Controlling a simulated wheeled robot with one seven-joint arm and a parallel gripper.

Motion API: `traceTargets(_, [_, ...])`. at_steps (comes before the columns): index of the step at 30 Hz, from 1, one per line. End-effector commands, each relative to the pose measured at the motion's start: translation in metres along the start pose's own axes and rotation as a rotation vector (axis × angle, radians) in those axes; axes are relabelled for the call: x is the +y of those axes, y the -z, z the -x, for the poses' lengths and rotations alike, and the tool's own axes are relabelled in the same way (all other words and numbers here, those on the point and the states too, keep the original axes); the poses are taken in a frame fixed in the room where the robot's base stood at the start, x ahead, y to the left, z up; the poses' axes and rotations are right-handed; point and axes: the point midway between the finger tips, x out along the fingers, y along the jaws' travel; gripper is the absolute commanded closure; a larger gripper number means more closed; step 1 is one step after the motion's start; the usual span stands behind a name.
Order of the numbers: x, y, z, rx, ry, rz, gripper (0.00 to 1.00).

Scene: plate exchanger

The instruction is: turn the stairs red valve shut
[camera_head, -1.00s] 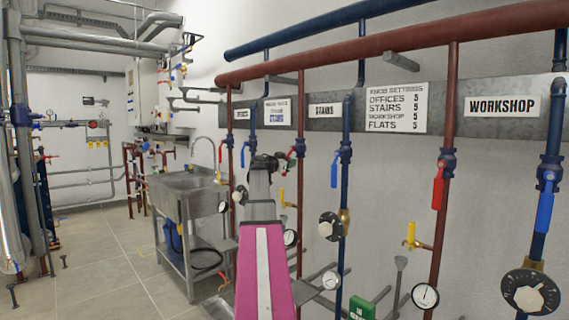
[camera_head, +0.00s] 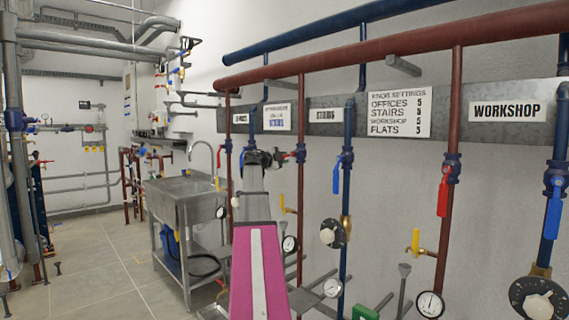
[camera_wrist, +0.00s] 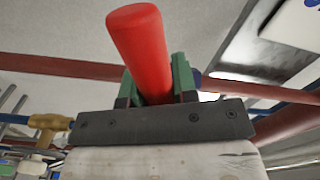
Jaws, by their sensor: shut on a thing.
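The stairs red valve's handle (camera_wrist: 140,48) fills the upper middle of the wrist view, between my gripper's green finger pads (camera_wrist: 155,88). In the head view, my gripper (camera_head: 268,158) is at the left side of the red stairs pipe (camera_head: 300,104), close to its dark blue valve body (camera_head: 300,153). Only a little of the red handle shows there, pointing sideways towards my gripper. My gripper is shut on the handle. The fingertips are partly hidden in the head view. The STAIRS sign (camera_head: 324,115) is just right of this pipe.
A blue-handled valve (camera_head: 337,172) and a dial knob (camera_head: 332,233) stand to the right. Further right are another red-handled valve (camera_head: 444,192) and a gauge (camera_head: 430,304). A steel sink (camera_head: 186,190) stands left, with open floor beyond it.

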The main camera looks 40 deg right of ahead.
Motion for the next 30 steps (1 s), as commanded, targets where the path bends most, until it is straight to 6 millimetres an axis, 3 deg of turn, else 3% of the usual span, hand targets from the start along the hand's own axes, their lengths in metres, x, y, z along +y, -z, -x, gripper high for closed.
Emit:
traceTargets(15, [-0.02, 0.003, 0.0, -0.001, 0.0, -0.327, 1.0])
traceTargets(30, [-0.022, 0.004, 0.0, -0.001, 0.0, -0.384, 1.0])
